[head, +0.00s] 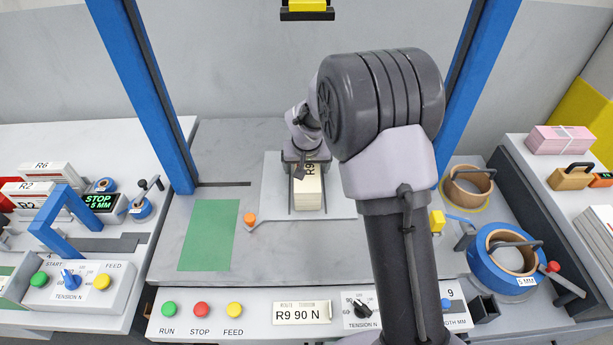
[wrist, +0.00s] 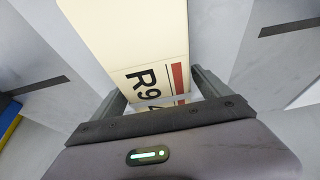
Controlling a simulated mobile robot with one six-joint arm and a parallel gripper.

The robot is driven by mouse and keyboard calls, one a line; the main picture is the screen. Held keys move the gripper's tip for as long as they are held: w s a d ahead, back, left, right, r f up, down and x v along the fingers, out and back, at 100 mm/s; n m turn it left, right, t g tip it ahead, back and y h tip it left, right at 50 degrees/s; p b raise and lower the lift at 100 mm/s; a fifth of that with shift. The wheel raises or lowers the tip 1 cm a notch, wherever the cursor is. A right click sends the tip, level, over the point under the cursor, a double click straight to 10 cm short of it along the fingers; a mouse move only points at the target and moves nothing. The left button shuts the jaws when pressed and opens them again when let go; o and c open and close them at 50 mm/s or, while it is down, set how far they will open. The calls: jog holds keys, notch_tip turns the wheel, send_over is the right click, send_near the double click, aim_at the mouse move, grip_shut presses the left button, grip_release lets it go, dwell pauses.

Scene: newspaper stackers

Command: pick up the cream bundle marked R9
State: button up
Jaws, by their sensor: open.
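The cream bundle marked R9 (head: 309,192) lies on a light square plate (head: 272,196) in the middle of the bench, under my arm. My gripper (head: 307,205) is over it with the fingers pointing down, one on each side of the bundle. In the wrist view, the bundle (wrist: 130,40) shows its R9 label and a red stripe, between the two open fingers of my gripper (wrist: 158,88). I cannot tell whether either finger touches it. My wrist hides the bundle's far end in the head view.
A green mat (head: 209,236) lies left of the plate. Blue posts (head: 150,100) frame the bench. Strapping reels (head: 503,257) stand at the right. A button panel (head: 240,310) runs along the front.

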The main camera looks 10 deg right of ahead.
grip_shut()
jog(key=shift+r, duration=0.1)
dwell(0.3)
